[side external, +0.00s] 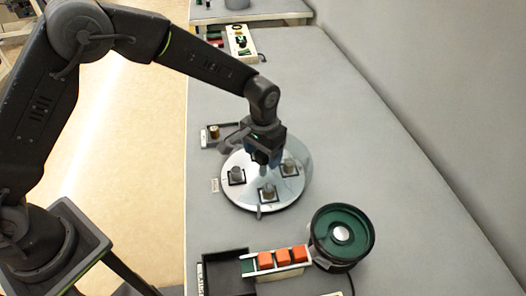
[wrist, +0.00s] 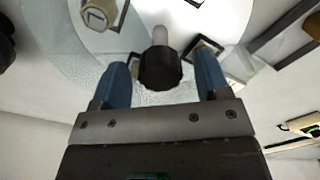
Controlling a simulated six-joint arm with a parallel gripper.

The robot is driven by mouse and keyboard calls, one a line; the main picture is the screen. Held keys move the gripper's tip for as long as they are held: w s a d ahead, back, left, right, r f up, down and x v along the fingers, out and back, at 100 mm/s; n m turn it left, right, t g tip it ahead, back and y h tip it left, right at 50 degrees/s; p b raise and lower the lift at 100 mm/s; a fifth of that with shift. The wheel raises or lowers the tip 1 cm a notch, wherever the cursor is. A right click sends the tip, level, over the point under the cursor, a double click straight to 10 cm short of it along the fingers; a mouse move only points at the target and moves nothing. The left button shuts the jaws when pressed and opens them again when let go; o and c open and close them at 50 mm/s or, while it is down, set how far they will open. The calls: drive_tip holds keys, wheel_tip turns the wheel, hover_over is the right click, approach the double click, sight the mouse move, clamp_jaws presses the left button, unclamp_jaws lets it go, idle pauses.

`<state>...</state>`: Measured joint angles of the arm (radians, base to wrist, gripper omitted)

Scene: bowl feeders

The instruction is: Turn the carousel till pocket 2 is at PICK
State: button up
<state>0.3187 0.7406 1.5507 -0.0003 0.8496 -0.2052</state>
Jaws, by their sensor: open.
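The carousel (side external: 240,197) is a round, pale, shiny disc on the grey bench, and its surface also shows in the wrist view (wrist: 128,38). Pocket numbers are not legible in the side view. In the wrist view, one part (wrist: 98,14) has a dark mark on top. My gripper (side external: 262,160) is over the disc, pointing down. Its blue fingers (wrist: 160,64) are open, on either side of a dark round knob (wrist: 160,73) with a pale stem.
A small white label (side external: 215,185) is at the disc's left edge. A dark tray (side external: 207,136) with a brass-coloured part is behind left. A green-lined bowl feeder (side external: 366,240), orange blocks (side external: 282,257) on a rail and a black bin (side external: 228,274) stand in front. The bench right of the disc is clear.

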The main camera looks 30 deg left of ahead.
drive_tip(key=c, duration=1.3)
